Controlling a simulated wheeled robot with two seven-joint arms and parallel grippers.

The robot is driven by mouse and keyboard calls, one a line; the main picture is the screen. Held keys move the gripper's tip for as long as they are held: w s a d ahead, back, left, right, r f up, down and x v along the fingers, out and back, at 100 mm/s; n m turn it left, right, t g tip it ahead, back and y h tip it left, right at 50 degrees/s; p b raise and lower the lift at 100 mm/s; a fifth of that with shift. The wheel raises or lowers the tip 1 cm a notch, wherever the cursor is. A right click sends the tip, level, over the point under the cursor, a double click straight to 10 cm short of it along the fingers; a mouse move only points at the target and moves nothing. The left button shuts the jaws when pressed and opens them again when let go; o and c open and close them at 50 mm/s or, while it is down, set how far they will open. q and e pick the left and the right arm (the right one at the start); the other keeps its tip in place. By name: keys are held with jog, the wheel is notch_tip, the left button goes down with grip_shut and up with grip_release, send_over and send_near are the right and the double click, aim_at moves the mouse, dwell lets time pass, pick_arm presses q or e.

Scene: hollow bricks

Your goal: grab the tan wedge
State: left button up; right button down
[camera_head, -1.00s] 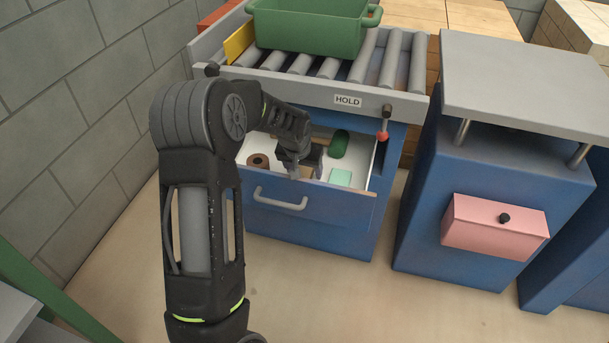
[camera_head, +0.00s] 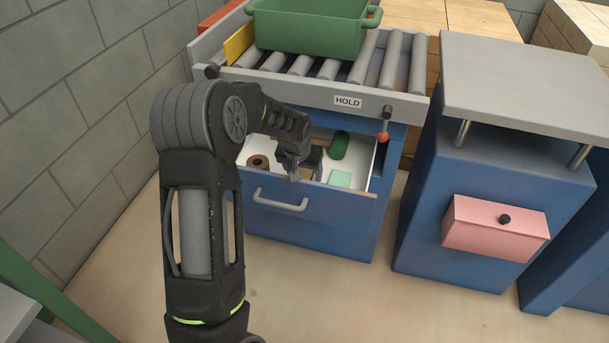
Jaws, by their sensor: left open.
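The open drawer (camera_head: 280,212) of the blue cabinet holds several small items. A small tan patch (camera_head: 306,174) shows low between the fingers of my left gripper (camera_head: 303,167); it looks like part of the tan wedge, mostly hidden by the gripper and the drawer front. My left gripper is open and reaches down into the drawer, with its fingers about the tan piece. I cannot tell whether they touch it. My right gripper is not in view.
In the drawer are a brown ring-shaped roll (camera_head: 258,162) at left, a green cylinder (camera_head: 339,145) at the back right and a mint block (camera_head: 340,179) at the front right. A roller conveyor (camera_head: 327,69) with a green bin (camera_head: 310,28) sits above the drawer.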

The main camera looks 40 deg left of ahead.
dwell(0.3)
pick_arm(q)
grip_shut()
dwell(0.6)
